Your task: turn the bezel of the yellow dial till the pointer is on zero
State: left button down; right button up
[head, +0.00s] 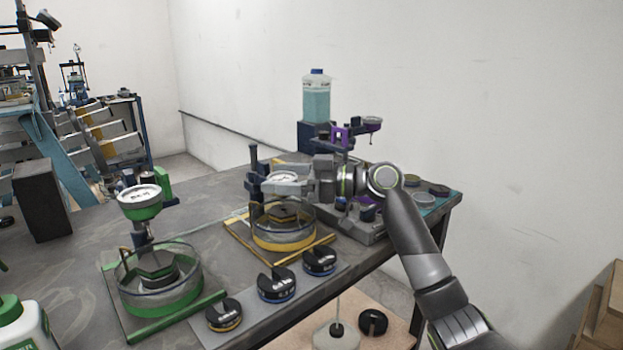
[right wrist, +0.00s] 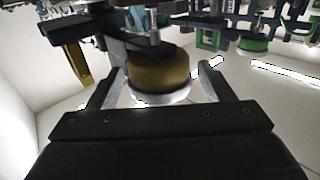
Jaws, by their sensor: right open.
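The yellow dial (head: 281,176) stands on its post above a yellow-rimmed clear ring (head: 284,240) in the head view. Its pale face is mostly covered by my gripper, and the pointer and zero mark cannot be read. In the right wrist view the dial's dull yellow body (right wrist: 160,73) sits between the fingers, with a pale bezel edge (right wrist: 165,97) below it in the picture. My right gripper (head: 283,187) is open, one finger on each side of the dial; it also shows in the right wrist view (right wrist: 161,78). Contact cannot be told. My left gripper is out of view.
A green dial (head: 140,195) stands over a green-based ring (head: 160,290) to the left. Several slotted black weights (head: 276,285) lie along the bench's front. A purple fixture (head: 340,137) and a blue-liquid bottle (head: 316,97) stand behind my right arm. A dark block (head: 42,200) stands left.

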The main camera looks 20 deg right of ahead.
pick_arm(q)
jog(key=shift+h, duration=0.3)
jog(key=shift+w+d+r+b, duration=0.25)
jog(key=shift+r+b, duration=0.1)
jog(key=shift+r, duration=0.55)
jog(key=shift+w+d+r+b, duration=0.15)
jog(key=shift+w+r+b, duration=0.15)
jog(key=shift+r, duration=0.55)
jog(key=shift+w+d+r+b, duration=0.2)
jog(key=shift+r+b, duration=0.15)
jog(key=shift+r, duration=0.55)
pick_arm(e)
jog(key=v, duration=1.7)
jog(key=shift+w+d, duration=0.1)
